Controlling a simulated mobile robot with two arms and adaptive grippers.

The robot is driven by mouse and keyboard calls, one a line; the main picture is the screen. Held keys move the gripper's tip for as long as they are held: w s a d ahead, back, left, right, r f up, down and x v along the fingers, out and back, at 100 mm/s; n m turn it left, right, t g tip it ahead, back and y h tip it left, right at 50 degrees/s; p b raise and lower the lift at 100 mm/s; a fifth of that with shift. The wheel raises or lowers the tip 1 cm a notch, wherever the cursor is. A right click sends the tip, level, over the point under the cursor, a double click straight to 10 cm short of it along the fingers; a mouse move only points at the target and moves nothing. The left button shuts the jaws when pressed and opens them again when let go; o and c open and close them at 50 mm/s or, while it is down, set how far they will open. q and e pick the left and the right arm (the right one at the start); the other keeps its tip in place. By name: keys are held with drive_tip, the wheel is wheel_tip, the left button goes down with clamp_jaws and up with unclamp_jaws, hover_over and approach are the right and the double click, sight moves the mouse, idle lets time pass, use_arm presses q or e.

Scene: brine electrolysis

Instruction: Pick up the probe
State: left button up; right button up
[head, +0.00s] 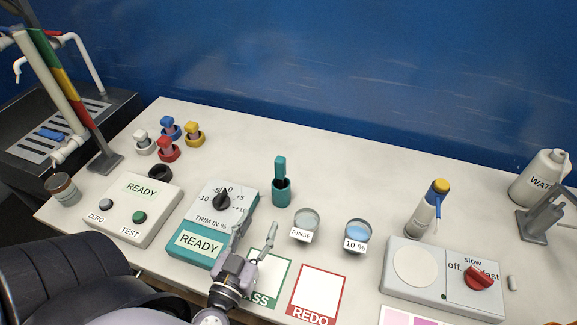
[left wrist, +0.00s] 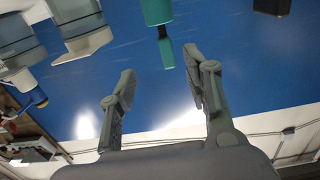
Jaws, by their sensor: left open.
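The probe (head: 280,166) has a teal handle and stands upright in a dark teal round holder (head: 281,192) behind the trim meter; its lower part is hidden inside the holder. In the left wrist view, which looks upside down, the probe (left wrist: 166,52) hangs from the holder (left wrist: 156,12) at the top, between and beyond my fingers. My left gripper (head: 255,240) is open and empty, in front of the probe and holder, apart from both, over the right edge of the trim meter. It also shows in the left wrist view (left wrist: 160,72). My right gripper is out of view.
The teal trim meter (head: 218,213) stands left of the holder. The rinse cup (head: 306,222) and 10 % cup (head: 357,234) stand to the right. PASS and REDO cards (head: 318,288) lie in front. A stirrer box (head: 446,275) stands at right. The table behind the holder is clear.

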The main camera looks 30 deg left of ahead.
use_arm(q)
drive_tip(key=p, duration=0.2)
approach(279, 178)
drive_tip(key=w, duration=0.1)
drive_tip(key=x, duration=0.3)
drive_tip(key=shift+w+a+f, duration=0.1)
drive_tip(key=shift+w+a, duration=0.05)
drive_tip(key=shift+w, duration=0.2)
drive_tip(key=shift+x, duration=0.9)
drive_tip(key=p+x, duration=0.1)
drive_tip(key=x, duration=0.3)
drive_tip(key=shift+w+a, duration=0.15)
drive_tip(key=shift+w, duration=0.3)
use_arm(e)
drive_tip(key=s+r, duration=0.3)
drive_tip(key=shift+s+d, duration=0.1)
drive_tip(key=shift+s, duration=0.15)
use_arm(q)
drive_tip(key=shift+c, duration=0.2)
